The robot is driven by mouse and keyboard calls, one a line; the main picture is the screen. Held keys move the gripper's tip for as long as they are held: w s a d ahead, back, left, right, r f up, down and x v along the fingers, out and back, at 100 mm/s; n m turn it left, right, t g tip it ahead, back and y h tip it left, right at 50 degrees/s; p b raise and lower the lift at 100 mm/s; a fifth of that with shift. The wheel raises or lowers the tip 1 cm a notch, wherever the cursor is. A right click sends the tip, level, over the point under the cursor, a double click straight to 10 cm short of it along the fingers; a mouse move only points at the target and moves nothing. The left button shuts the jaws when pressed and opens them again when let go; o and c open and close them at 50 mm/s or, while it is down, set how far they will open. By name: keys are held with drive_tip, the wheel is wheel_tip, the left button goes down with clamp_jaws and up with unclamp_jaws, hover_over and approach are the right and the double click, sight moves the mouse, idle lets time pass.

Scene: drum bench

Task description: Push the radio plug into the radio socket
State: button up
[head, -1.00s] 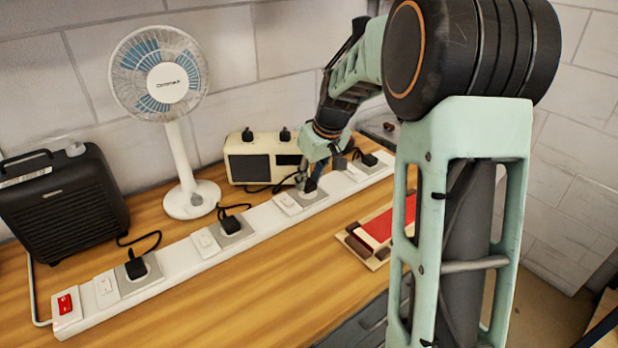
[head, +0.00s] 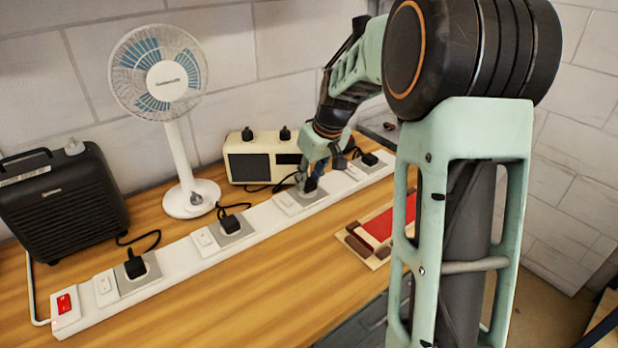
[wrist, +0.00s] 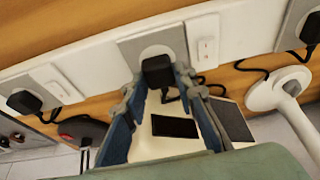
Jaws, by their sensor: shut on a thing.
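The radio (head: 262,157) is a cream box with a dark front and two knobs, standing against the wall; part of it shows in the wrist view (wrist: 205,118). Its black plug (wrist: 157,71) is between the fingers of my gripper (wrist: 160,84), which is shut on it. In the wrist view the plug sits over the round white face of the radio socket (wrist: 155,51) on a grey plate. I cannot tell whether it is fully in. In the head view my gripper (head: 308,184) hides most of this plug, and the plug's cord runs to the radio.
A long white power strip (head: 260,220) crosses the wooden bench, with other black plugs (head: 231,223) in its sockets. A white fan (head: 178,150) and a black heater (head: 62,203) stand behind it. A red-and-cream tray (head: 375,232) lies in front. The left front bench is clear.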

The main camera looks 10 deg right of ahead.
drive_tip(key=shift+f+b, duration=0.5)
drive_tip(key=shift+f, duration=0.1)
idle(0.7)
drive_tip(key=o, duration=1.2)
drive_tip(key=shift+o, duration=0.2)
drive_tip(key=v, duration=1.2)
drive_tip(key=shift+f, duration=0.1)
wheel_tip(320, 180, down, 5)
drive_tip(key=b, duration=0.3)
drive_tip(key=shift+b, duration=0.3)
